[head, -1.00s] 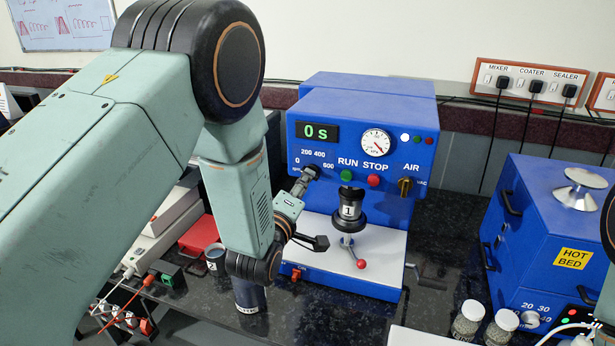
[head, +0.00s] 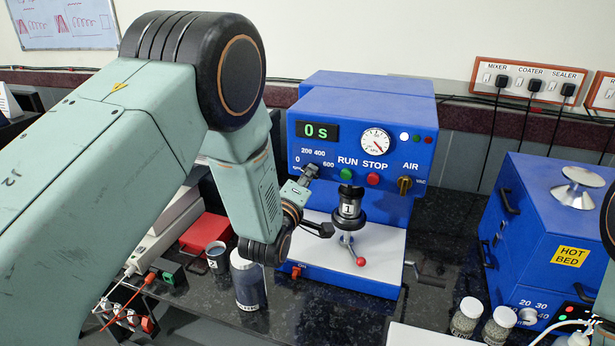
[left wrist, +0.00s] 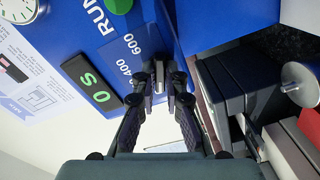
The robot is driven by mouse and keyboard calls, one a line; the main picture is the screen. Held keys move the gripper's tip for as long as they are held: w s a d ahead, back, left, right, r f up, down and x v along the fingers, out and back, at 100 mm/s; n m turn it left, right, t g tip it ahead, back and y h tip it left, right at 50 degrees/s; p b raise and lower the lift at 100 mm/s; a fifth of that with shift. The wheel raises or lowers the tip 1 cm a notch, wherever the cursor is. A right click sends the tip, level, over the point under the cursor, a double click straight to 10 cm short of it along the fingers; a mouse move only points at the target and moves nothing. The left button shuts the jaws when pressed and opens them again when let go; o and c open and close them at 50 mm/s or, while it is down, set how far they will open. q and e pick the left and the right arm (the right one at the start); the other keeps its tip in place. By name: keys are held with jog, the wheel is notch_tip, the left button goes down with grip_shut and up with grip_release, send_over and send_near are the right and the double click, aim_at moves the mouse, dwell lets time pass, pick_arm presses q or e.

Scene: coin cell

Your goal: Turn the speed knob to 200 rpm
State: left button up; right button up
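The speed knob is on the upper left of the blue mixer's front (head: 380,120), by the rpm scale marked 0, 200, 400, 600 (head: 320,153). In the head view my left gripper (head: 309,171) is at the knob and covers most of it. In the left wrist view the two dark fingers (left wrist: 163,85) are close together. A small grey piece, apparently the knob (left wrist: 159,75), shows between their tips. A firm grip on it cannot be made out. The pointer's setting is hidden. The display (head: 318,131) reads 0 s. My right gripper is out of view.
The green RUN button (head: 346,174) and red STOP button (head: 373,179) are just right of the knob. A cup labelled 1 (head: 349,208) is mounted below them. A dark jar (head: 248,283) stands under my left arm. The blue hot bed (head: 540,230) is at right.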

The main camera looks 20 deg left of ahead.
pick_arm(q)
grip_shut()
jog(key=m+b, duration=0.3)
jog(key=m, duration=0.5)
jog(key=shift+m, duration=0.3)
jog(key=shift+r, duration=0.1)
dwell(0.5)
